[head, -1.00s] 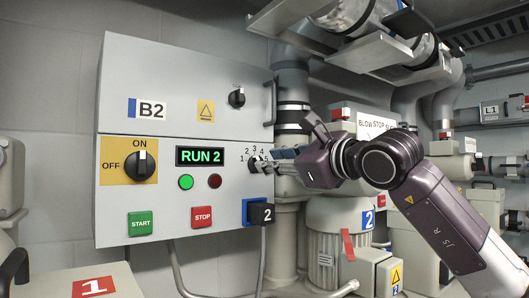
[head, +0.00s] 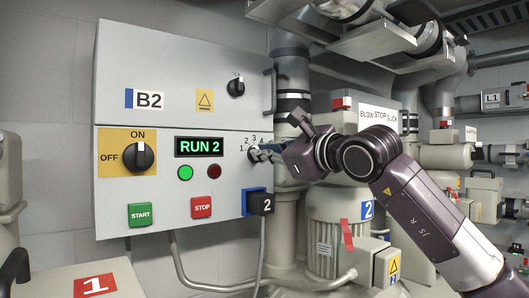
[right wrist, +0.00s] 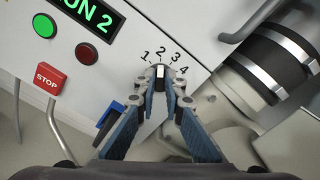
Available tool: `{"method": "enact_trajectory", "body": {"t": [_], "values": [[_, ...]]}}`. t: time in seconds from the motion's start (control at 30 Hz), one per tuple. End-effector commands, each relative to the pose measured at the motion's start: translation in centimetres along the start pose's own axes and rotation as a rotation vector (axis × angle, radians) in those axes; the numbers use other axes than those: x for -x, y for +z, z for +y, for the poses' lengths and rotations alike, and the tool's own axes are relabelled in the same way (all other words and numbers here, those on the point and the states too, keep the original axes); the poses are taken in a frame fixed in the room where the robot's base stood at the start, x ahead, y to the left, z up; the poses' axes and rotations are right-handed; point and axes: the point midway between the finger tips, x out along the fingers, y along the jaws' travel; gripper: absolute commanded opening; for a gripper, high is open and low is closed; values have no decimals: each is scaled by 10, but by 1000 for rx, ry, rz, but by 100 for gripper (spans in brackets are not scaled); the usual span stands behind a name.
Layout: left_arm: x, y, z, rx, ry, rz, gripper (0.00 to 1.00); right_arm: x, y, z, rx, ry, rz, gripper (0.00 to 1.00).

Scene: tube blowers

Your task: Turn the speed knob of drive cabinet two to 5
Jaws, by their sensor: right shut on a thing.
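The grey drive cabinet (head: 185,75) fills the middle left of the head view, with a plug marked 2 (head: 265,206) and a lit "RUN 2" display (head: 199,147). Its speed knob sits right of the display, mostly hidden by my right gripper (head: 256,153). In the right wrist view the dark knob (right wrist: 160,73) shows a white mark, under the printed numbers 1 to 4; the 5 is hidden there. My right gripper (right wrist: 161,81) is shut on the knob, one fingertip on each side. I cannot tell the exact knob setting. My left gripper is not in view.
A red STOP button (head: 202,207), a green START button (head: 140,215) and an ON/OFF switch (head: 139,157) are on the same panel. Pipes and a blower motor (head: 337,225) stand right of the cabinet, close beneath my right arm.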

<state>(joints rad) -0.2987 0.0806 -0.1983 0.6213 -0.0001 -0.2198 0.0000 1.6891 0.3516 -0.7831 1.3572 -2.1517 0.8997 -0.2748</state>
Motion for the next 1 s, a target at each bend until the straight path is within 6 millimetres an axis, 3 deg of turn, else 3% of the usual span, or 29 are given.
{"method": "enact_trajectory", "body": {"t": [0.37, 1.0], "values": [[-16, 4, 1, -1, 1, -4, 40, 0, -2, 1, -106, -1, -2, 0], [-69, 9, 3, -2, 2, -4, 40, 1, -3, -4, -679, -1, -3, 0]]}}
